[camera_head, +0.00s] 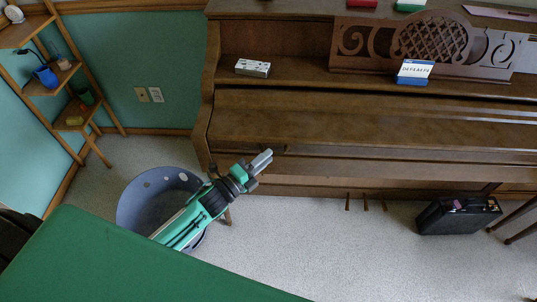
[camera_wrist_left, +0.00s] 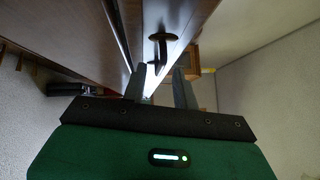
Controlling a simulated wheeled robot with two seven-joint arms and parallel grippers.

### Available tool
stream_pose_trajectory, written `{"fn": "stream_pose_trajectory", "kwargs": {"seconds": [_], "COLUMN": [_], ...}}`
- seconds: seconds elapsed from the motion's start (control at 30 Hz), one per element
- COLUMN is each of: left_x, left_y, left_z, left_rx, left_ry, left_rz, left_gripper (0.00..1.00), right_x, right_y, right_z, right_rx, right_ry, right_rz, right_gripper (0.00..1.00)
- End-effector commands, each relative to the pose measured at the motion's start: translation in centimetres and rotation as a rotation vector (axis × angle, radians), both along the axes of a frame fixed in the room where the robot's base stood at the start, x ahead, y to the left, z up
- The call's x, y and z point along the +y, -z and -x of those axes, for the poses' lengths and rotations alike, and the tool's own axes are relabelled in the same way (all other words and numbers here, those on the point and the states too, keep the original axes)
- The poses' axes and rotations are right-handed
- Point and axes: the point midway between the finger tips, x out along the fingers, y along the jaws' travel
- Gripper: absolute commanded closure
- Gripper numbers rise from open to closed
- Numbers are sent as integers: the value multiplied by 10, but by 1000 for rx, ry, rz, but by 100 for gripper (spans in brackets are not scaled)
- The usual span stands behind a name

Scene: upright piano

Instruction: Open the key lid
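The brown wooden key lid (camera_head: 370,128) of the upright piano is closed, and no keys show. My left gripper (camera_head: 267,156) is at the lid's front edge, near its left end. In the left wrist view the gripper (camera_wrist_left: 160,76) has its two grey fingers apart with nothing held between them. A dark round knob (camera_wrist_left: 162,37) on a short stem shows just beyond the fingertips, on the wooden face. I cannot tell whether a finger touches the wood. My right gripper is in neither view.
On the piano stand a small grey box (camera_head: 253,68), a blue-and-white block (camera_head: 414,72) and a carved music stand (camera_head: 480,45). A blue-grey bin (camera_head: 135,205) is under my left arm. A black case (camera_head: 440,218) lies on the floor. A corner shelf (camera_head: 68,75) stands left.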

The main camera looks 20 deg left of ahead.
Motion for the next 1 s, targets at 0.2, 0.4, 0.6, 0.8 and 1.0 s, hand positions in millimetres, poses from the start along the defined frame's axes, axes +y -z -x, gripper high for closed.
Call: {"fn": "stream_pose_trajectory", "kwargs": {"seconds": [0.2,0.4,0.6,0.8,1.0], "left_x": [-8,-9,-9,-9,-9], "left_y": [-2,-2,-2,-2,-3], "left_z": [-15,-17,-17,-16,-17], "left_rx": [0,0,0,0,3], "left_ry": [0,0,0,0,0], "left_rz": [0,0,0,0,1], "left_gripper": [71,71,86,100,100], "right_x": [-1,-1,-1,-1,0], "right_y": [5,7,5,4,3], "right_z": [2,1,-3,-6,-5], "right_rx": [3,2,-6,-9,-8], "right_ry": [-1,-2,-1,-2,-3], "right_rz": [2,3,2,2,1], "right_gripper": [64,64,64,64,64]}}
